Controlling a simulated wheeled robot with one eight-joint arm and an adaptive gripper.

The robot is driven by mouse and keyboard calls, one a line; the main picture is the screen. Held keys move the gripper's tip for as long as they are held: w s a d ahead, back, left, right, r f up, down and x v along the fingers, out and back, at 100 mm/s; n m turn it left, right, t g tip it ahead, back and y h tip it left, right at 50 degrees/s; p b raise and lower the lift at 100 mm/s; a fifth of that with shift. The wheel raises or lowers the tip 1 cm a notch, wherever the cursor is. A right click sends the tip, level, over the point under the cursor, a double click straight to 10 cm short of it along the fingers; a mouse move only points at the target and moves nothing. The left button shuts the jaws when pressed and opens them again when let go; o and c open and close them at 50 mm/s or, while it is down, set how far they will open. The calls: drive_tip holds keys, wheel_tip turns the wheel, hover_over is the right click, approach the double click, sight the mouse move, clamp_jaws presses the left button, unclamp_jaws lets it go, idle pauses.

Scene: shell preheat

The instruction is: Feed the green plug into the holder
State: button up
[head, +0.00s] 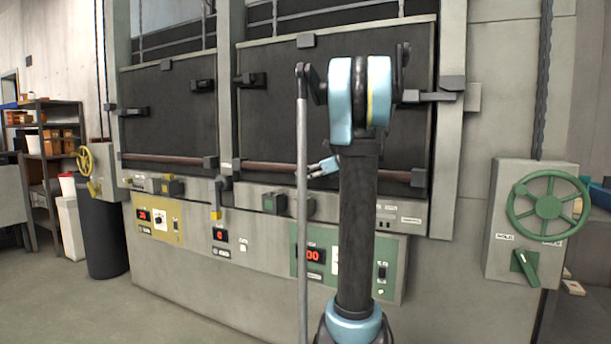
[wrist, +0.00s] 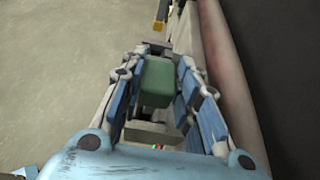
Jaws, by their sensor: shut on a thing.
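The green plug (wrist: 157,82) is a blocky green piece between the two fingers of my gripper (wrist: 160,68) in the wrist view. My gripper is shut on it. In the head view my gripper (head: 322,168) is small and partly hidden behind my arm, in front of the right oven door and a little above the ledge; the held plug cannot be made out there.
The oven front has dark doors, a reddish bar (head: 270,168) and a yellow-tipped lever (head: 216,212). A yellow fitting (head: 172,187) sits further left on the ledge. A green handwheel (head: 548,207) is at the right. The floor at the left is open, past a dark bin (head: 102,235).

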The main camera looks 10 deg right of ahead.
sight(304, 187)
drive_tip(key=shift+f, duration=2.4)
drive_tip(key=o, duration=1.2)
drive_tip(key=s+d, duration=0.3)
drive_tip(key=d, duration=0.1)
drive_tip(key=s+d+r, duration=0.1)
drive_tip(key=s+d, duration=0.2)
drive_tip(key=d, duration=0.2)
drive_tip(key=s+d, duration=0.3)
drive_tip(key=d, duration=0.1)
drive_tip(key=shift+s+d+r, duration=0.25)
drive_tip(key=shift+s+r, duration=0.05)
drive_tip(key=shift+r, duration=0.05)
drive_tip(key=shift+a, duration=0.1)
